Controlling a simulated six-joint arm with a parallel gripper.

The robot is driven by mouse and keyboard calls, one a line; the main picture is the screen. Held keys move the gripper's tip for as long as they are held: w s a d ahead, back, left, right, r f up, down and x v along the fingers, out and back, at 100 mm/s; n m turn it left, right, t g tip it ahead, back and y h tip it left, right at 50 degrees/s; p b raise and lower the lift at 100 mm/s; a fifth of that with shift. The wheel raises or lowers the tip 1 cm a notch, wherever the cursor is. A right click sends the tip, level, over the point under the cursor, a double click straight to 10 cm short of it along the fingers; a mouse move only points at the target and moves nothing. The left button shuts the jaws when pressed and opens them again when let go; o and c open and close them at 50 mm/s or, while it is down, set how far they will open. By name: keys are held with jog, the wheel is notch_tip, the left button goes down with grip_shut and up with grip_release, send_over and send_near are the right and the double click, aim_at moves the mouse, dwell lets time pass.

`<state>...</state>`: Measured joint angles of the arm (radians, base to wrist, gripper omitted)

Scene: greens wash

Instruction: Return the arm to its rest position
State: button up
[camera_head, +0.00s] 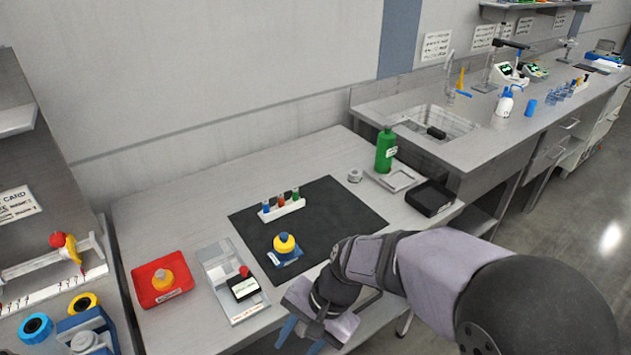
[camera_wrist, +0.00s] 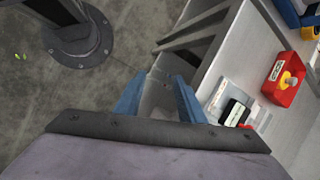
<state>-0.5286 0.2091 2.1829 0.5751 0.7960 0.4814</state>
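My gripper (camera_head: 300,339) is past the front edge of the grey bench (camera_head: 190,206), low in the head view, with its blue fingers pointing down. In the wrist view my gripper (camera_wrist: 158,98) has its two fingers apart. Nothing is between them; bench legs and floor show beyond. My arm reaches in from the lower right. The fingertips are partly cut off by the head view's bottom edge.

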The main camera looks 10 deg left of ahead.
jog(key=s+d+n+t+h+p, duration=0.15)
jog(key=d+n+h, duration=0.25)
jog(key=d, duration=2.2)
jog(key=s+a+f+m+g+y+b, duration=0.1)
jog(key=s+a+m+g+y, duration=0.15)
jog(key=a, duration=1.15)
jog(key=s+a+f+m+g+y, duration=0.1)
jog(key=s+a+g+y, duration=0.25)
jog(key=a, duration=1.05)
jog(key=s+a+m+g+y, duration=0.1)
jog(key=s+a, duration=0.4)
jog(key=a, duration=0.5)
jog(key=s+a+m+g+y+p, duration=0.1)
jog(key=s+a, duration=0.4)
jog(key=a, duration=0.5)
jog(key=s+a+m+g+y, duration=0.3)
jog(key=s+a, duration=0.3)
jog(key=a, duration=0.4)
jog(key=shift+g+y+p, duration=0.3)
jog(key=shift+g+y, duration=0.35)
jog(key=shift+y, duration=0.15)
jog(key=shift+r, duration=0.1)
grip_shut()
